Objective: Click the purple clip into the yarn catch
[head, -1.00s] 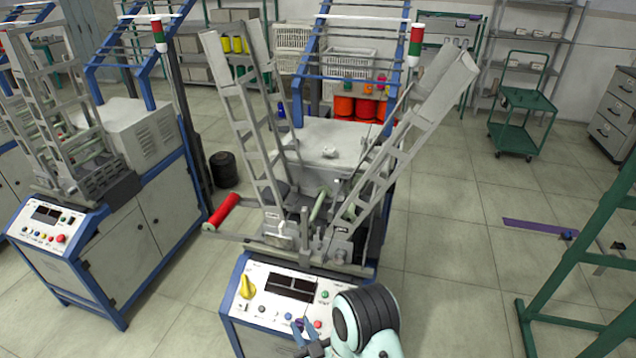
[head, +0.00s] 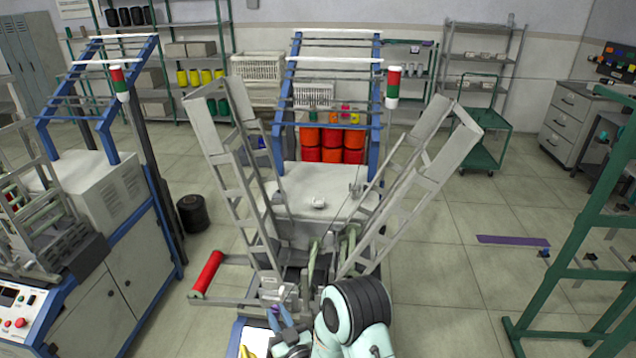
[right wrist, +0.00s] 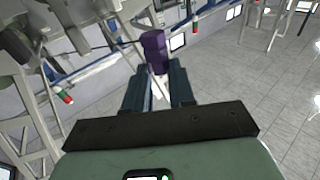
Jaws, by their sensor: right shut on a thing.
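The purple clip (right wrist: 154,50) stands upright at the tips of my right gripper (right wrist: 158,86) in the right wrist view. The blue fingers are shut on its lower end. In the head view my right gripper (head: 281,318) is low in the middle, just in front of the winding machine's (head: 318,205) lower front parts. The clip there is a small purple spot, mostly hidden by the fingers. I cannot make out the yarn catch for sure among the grey parts near the gripper. My left gripper is not in view.
A red roller (head: 207,273) sticks out at the machine's left. Two grey ladder-like arms (head: 415,185) rise in a V above the gripper. A green frame (head: 580,250) stands at the right. The floor between it and the machine is mostly clear.

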